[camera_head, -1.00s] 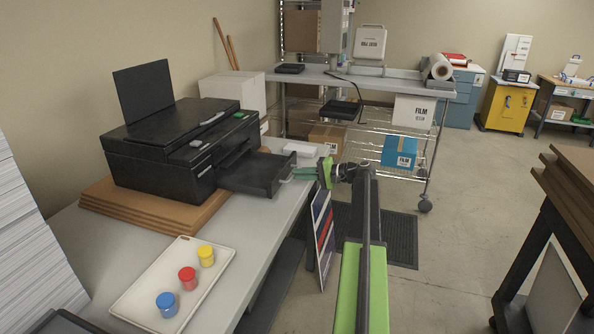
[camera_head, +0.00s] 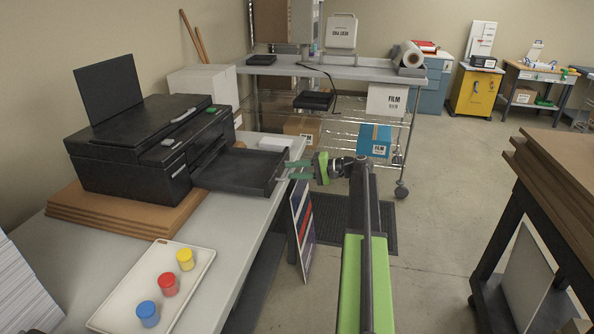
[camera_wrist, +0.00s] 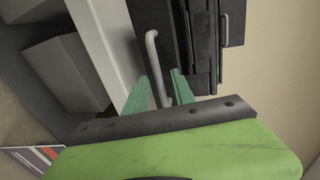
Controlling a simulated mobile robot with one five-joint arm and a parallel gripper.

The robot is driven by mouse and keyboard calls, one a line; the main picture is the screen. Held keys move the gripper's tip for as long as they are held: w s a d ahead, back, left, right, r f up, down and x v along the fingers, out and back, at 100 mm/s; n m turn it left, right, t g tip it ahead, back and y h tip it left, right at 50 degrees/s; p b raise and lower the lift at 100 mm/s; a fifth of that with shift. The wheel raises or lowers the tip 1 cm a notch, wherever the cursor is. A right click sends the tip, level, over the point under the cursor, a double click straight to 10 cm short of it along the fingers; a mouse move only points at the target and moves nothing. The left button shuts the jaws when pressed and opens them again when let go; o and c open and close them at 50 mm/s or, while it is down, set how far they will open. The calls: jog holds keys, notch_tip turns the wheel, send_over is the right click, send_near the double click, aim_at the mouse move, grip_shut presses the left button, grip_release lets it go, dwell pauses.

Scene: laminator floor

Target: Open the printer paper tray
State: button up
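The black printer (camera_head: 140,150) stands on brown boards on the grey table, its lid panel upright at the back. Its paper tray (camera_head: 235,172) sticks well out of the front, to the right, and looks empty inside. My gripper (camera_head: 292,170) is at the tray's front face. In the wrist view, the grey bar handle (camera_wrist: 152,48) of the tray runs down between my two green fingers (camera_wrist: 166,88), which are close around it.
A white tray (camera_head: 110,312) with blue, red and yellow jars lies on the table (camera_head: 225,240) in front of the printer. A wire shelf cart (camera_head: 340,125) stands behind my arm. A rack of brown boards (camera_head: 560,170) is at the right. Floor between is open.

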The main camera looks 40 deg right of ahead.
jog(key=p+v, duration=0.3)
jog(key=v, duration=1.4)
jog(key=shift+d+p, duration=0.15)
jog(key=shift+p, duration=0.15)
